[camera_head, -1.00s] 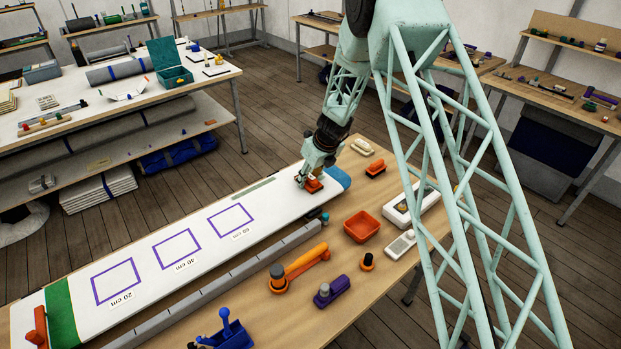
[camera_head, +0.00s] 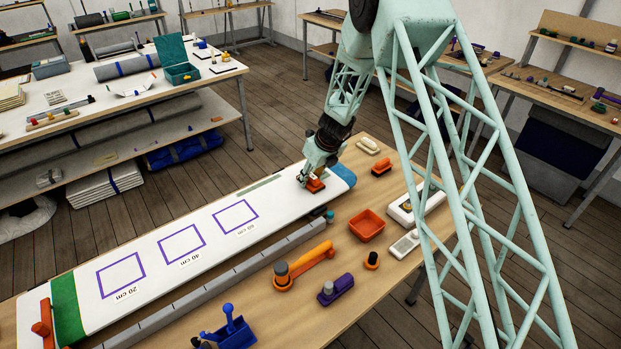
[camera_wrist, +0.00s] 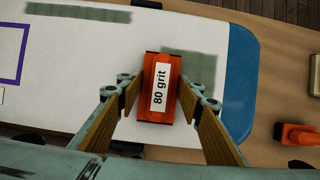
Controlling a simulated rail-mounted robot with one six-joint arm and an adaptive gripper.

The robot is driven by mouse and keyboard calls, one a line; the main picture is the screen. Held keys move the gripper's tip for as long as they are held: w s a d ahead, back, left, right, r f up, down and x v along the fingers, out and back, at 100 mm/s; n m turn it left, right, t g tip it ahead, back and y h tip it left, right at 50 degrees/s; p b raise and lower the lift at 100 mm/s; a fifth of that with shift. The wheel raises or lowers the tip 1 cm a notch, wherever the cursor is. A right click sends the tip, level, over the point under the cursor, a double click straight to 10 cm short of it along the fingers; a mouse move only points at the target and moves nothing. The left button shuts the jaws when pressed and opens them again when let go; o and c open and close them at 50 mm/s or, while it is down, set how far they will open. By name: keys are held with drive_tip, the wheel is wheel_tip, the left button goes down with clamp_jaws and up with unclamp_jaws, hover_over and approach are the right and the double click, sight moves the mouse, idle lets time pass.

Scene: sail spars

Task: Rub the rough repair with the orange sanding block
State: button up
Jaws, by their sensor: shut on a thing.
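My gripper (camera_wrist: 161,98) is shut on the orange sanding block (camera_wrist: 155,115), labelled "80 grit"; the block also shows in the head view (camera_head: 316,186). The block is at the blue-tipped end of the long white spar board (camera_head: 140,245). A grey-green rough patch (camera_wrist: 200,68) on the white surface lies beside and partly behind the block. The block overlaps this patch's left part; I cannot tell whether it touches the surface. A second, longer grey-green strip (camera_wrist: 75,25) lies further left along the board's edge, also visible in the head view (camera_head: 260,187).
A second orange block (camera_head: 381,167) and a cream block (camera_head: 368,145) lie beyond the blue tip. An orange tray (camera_head: 367,225), a purple tool (camera_head: 335,289) and an orange-handled tool (camera_head: 303,266) lie on the near side. A grey rail (camera_head: 215,285) runs along the board.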

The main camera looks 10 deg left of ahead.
sight(322, 178)
drive_tip(key=shift+w+d, duration=0.1)
drive_tip(key=shift+w+d+p, duration=0.85)
drive_tip(key=shift+w+d, duration=0.1)
drive_tip(key=shift+d, duration=0.1)
drive_tip(key=shift+w+d+p, duration=0.75)
drive_tip(key=shift+w+d, duration=0.25)
drive_tip(key=shift+w+d, duration=0.1)
drive_tip(key=shift+d, duration=0.05)
idle(0.4)
drive_tip(key=shift+w+d+p, duration=0.85)
drive_tip(key=shift+w+d, duration=0.1)
drive_tip(key=shift+d, duration=0.05)
drive_tip(key=shift+s+a, duration=0.1)
drive_tip(key=shift+s+a+b, duration=0.4)
drive_tip(key=shift+s+a, duration=0.55)
drive_tip(key=shift+a, duration=0.1)
